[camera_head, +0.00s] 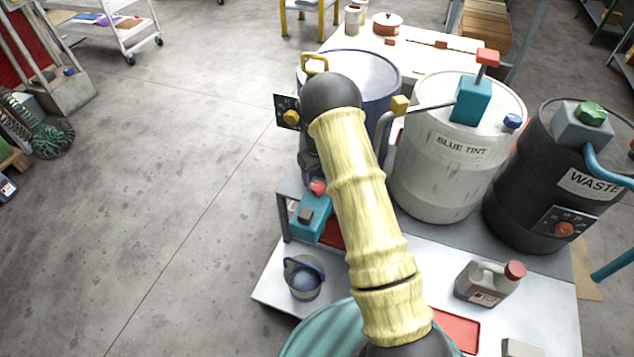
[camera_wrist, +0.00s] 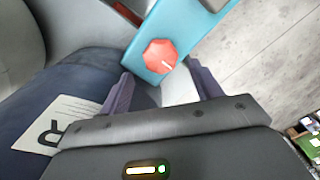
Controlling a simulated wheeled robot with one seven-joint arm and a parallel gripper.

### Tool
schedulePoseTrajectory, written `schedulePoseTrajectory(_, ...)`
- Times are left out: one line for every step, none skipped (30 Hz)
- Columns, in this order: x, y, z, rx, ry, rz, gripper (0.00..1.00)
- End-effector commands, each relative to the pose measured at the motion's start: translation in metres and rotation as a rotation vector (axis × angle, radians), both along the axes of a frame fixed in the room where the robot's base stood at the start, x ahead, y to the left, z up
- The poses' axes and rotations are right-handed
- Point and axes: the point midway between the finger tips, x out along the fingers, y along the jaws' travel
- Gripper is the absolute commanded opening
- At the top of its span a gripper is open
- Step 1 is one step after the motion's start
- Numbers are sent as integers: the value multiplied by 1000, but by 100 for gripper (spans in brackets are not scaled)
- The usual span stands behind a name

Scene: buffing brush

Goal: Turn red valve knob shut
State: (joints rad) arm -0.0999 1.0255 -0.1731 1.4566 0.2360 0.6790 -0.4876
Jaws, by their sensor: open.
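The red valve knob (camera_wrist: 160,56) is faceted, with a small pale mark on its face. It sits on a teal valve body (camera_wrist: 190,28). In the head view the knob (camera_head: 318,188) shows left of my arm, on the teal body (camera_head: 309,222) beside the blue drum. My gripper (camera_wrist: 159,72) is open, with its two dark fingers apart. The knob lies between the fingertip directions, at or just beyond the tips; I cannot tell whether they touch it. My arm hides most of the gripper in the head view.
A bucket (camera_head: 304,279) and a grey jug (camera_head: 488,284) stand on the lower white shelf. Open floor (camera_head: 170,220) lies left.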

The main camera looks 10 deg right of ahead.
Motion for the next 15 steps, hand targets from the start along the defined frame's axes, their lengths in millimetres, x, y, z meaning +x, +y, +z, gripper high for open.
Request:
schedulePoseTrajectory(-1,0,-10,0,4,0,64)
schedulePoseTrajectory(-1,0,-15,0,3,0,64)
schedulePoseTrajectory(0,-1,-20,-1,2,-2,64)
schedulePoseTrajectory(-1,-3,-24,-1,2,-4,64)
schedulePoseTrajectory(-1,-4,-27,-1,2,-6,64)
schedulePoseTrajectory(-1,-6,-31,0,2,-10,64)
schedulePoseTrajectory(-1,-8,-33,0,2,-12,64)
schedulePoseTrajectory(-1,-9,-34,0,2,-14,64)
schedulePoseTrajectory(-1,-10,-36,1,1,-15,64)
schedulePoseTrajectory(-1,-10,-36,0,1,-15,64)
schedulePoseTrajectory(-1,-10,-37,0,1,-15,64)
schedulePoseTrajectory(-1,-9,-37,0,1,-14,64)
schedulePoseTrajectory(0,-8,-37,0,1,-13,64)
schedulePoseTrajectory(0,-7,-37,0,0,-11,64)
schedulePoseTrajectory(0,-5,-37,1,0,-9,64)
